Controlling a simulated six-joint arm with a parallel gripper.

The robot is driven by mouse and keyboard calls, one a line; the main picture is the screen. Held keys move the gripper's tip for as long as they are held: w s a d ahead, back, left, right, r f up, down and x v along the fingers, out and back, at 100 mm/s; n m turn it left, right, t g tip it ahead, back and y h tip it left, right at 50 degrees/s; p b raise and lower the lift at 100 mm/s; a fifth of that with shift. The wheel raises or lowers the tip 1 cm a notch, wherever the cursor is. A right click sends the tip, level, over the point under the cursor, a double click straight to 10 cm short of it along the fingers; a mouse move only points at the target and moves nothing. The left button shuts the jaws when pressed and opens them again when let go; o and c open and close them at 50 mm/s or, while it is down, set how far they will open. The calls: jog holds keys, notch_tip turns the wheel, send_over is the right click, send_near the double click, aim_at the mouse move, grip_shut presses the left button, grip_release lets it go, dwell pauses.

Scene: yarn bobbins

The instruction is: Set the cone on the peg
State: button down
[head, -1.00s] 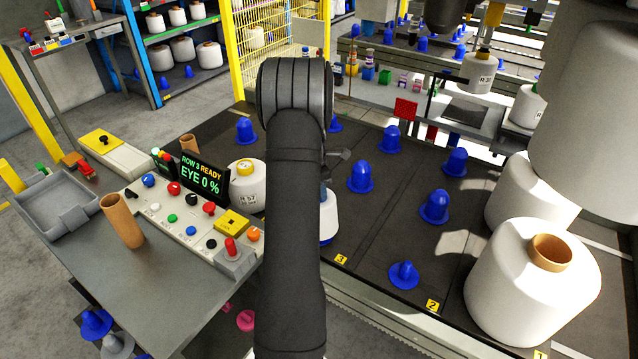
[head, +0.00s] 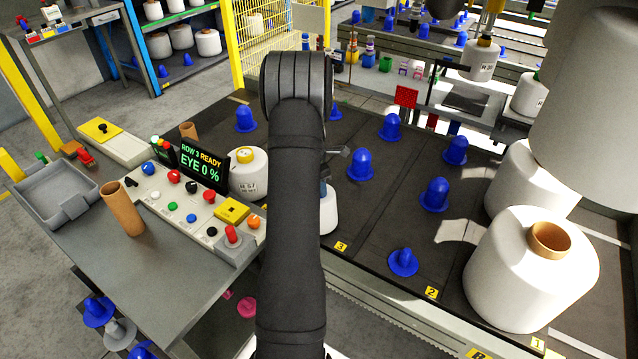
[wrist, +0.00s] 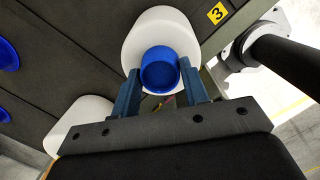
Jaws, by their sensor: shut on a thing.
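The white cone (wrist: 132,42) is below my gripper in the wrist view, with a round blue core (wrist: 160,72) at its top. My gripper (wrist: 160,78) is shut on the cone at this core, one finger on each side. I cannot tell whether the blue is the cone's tube or a peg showing through. Bare blue pegs (head: 361,166) stand to the right.
A white cone marked R 57 (head: 250,173) stands left of my arm, beside the control panel (head: 185,205). A large white cone (head: 530,275) stands at the front right. A brown tube (head: 122,208) stands on the grey bench (head: 130,265). Pegs take up the middle deck.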

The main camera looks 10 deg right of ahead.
jog(key=shift+f, duration=0.3)
jog(key=c, duration=0.7)
grip_release()
jog(key=shift+c, duration=0.2)
notch_tip(320, 180, up, 17)
jog(key=a, duration=0.2)
jog(key=shift+s+r, duration=0.2)
jog(key=f, duration=0.5)
jog(key=d+f, duration=0.1)
jog(key=f, duration=0.5)
jog(key=d+f, duration=0.1)
jog(key=f, duration=0.5)
jog(key=shift+w+f, duration=0.2)
jog(key=shift+r, duration=0.1)
